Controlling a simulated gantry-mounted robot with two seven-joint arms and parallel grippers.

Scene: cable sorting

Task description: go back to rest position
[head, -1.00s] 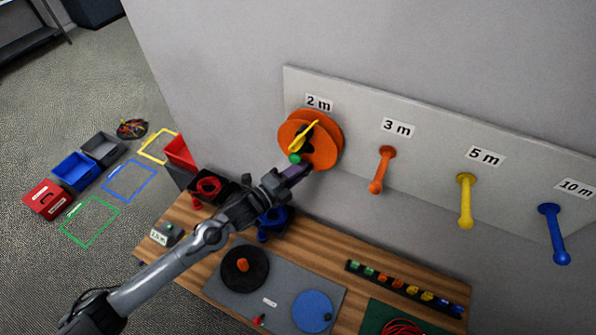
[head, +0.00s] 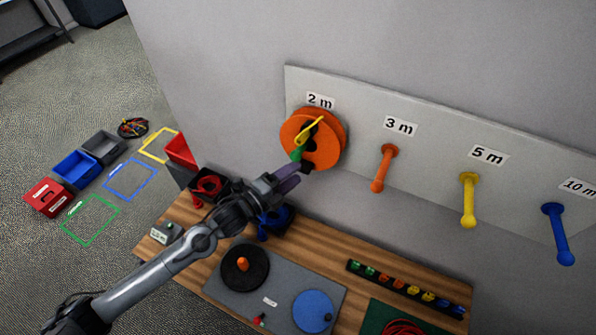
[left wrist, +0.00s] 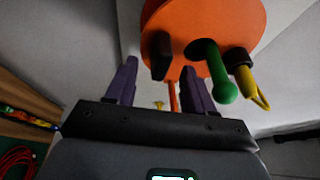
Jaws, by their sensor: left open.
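My left gripper (head: 287,176) is just below and in front of the orange spool (head: 328,150) that hangs on the wall panel under the "2 m" label. The spool has a green-tipped peg (head: 297,155) and a yellow piece (head: 310,130) on its front. There the orange spool (left wrist: 215,20) is above and beyond the fingers, with the green peg (left wrist: 220,75) and yellow piece (left wrist: 248,80) to the right. My right gripper does not show.
The wall panel (head: 350,88) carries an orange peg (head: 381,170), a yellow peg (head: 468,200) and a blue peg (head: 557,235). Below, the wooden table (head: 190,215) holds a grey mat (head: 275,290) and a row of connectors (head: 405,288). Bins and taped outlines lie on the floor at left.

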